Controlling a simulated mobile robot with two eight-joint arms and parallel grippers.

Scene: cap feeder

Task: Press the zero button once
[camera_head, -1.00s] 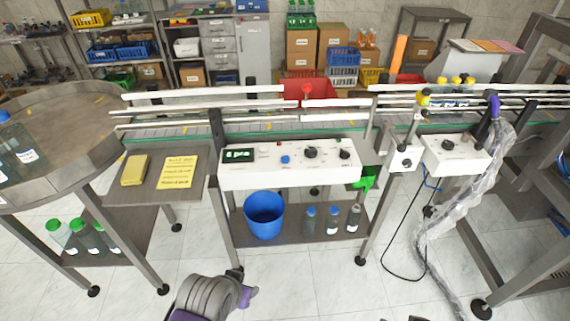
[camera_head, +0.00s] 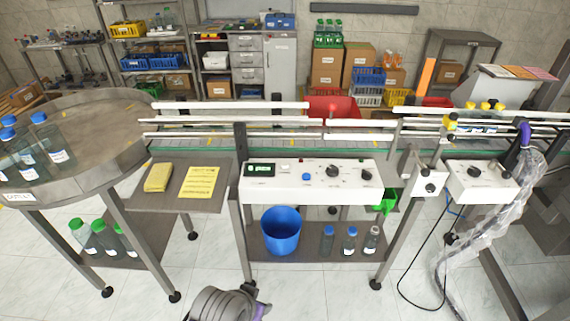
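A white control box (camera_head: 283,188) stands at the front of the conveyor. Its face has a lit green display (camera_head: 261,170) at the left, a round blue button (camera_head: 306,177) near the middle, and a black knob (camera_head: 332,171) right of it. A smaller dark knob (camera_head: 366,175) sits near the right end. The labels are too small to read, so I cannot tell which control is marked zero. Nothing touches the box. A grey and purple part of my own arm shows at the bottom edge, well below the box. Neither gripper's fingers are in view.
A yellow note (camera_head: 205,182) lies on the side table. A round turntable (camera_head: 75,150) with bottles is at the left. White guide rails (camera_head: 230,105) run behind the box.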

